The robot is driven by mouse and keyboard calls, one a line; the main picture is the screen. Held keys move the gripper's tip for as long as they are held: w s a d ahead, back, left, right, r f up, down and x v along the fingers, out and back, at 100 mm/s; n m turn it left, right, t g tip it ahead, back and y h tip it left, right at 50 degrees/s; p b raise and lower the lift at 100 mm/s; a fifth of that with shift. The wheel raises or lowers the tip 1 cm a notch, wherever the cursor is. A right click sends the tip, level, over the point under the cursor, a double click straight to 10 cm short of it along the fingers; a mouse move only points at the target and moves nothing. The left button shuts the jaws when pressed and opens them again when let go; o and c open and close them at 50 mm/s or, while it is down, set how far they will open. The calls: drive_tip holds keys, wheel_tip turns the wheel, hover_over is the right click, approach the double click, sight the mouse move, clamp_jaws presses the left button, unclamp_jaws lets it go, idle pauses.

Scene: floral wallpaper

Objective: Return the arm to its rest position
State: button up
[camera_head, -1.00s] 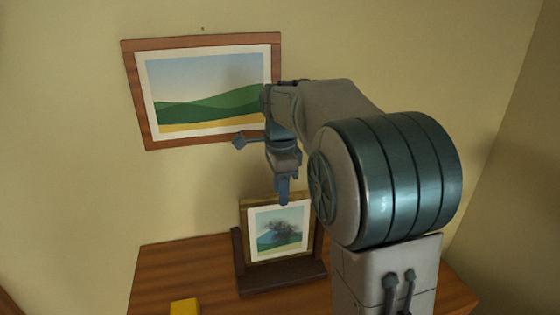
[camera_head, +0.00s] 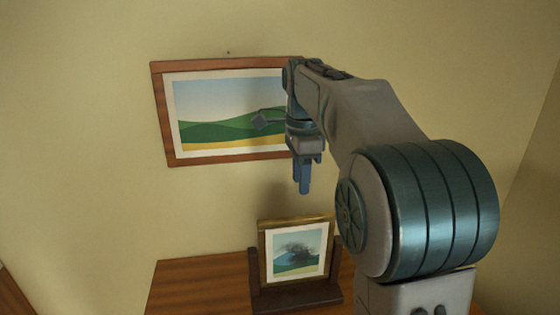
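My arm reaches from the lower right up toward the wall. My gripper (camera_head: 303,186) points down with its blue fingers above the small framed picture (camera_head: 297,221), apart from it in the view. The fingers look close together from this side, so I cannot tell whether they are open or shut. No held object shows below them. The small picture shows a dark tree on green ground and stands upright in a dark wooden stand (camera_head: 297,299).
A wooden table (camera_head: 200,284) lies below, with bare top left of the stand. A larger landscape picture (camera_head: 215,119) in a brown frame hangs on the wall behind my gripper, which partly covers its right side. A small nail (camera_head: 228,52) shows above it.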

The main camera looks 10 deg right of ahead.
drive_tip(key=s+f+n+t, duration=0.1)
drive_tip(key=s+f+n, duration=0.7)
drive_tip(key=s, duration=0.3)
drive_tip(key=s+f+n+t, duration=0.1)
drive_tip(key=s+f+n, duration=0.6)
drive_tip(key=s+n, duration=0.2)
drive_tip(key=shift+s+a+f+n+t, duration=0.2)
drive_tip(key=shift+s+f+n+t, duration=0.15)
drive_tip(key=shift+s, duration=0.55)
drive_tip(key=shift+c, duration=0.2)
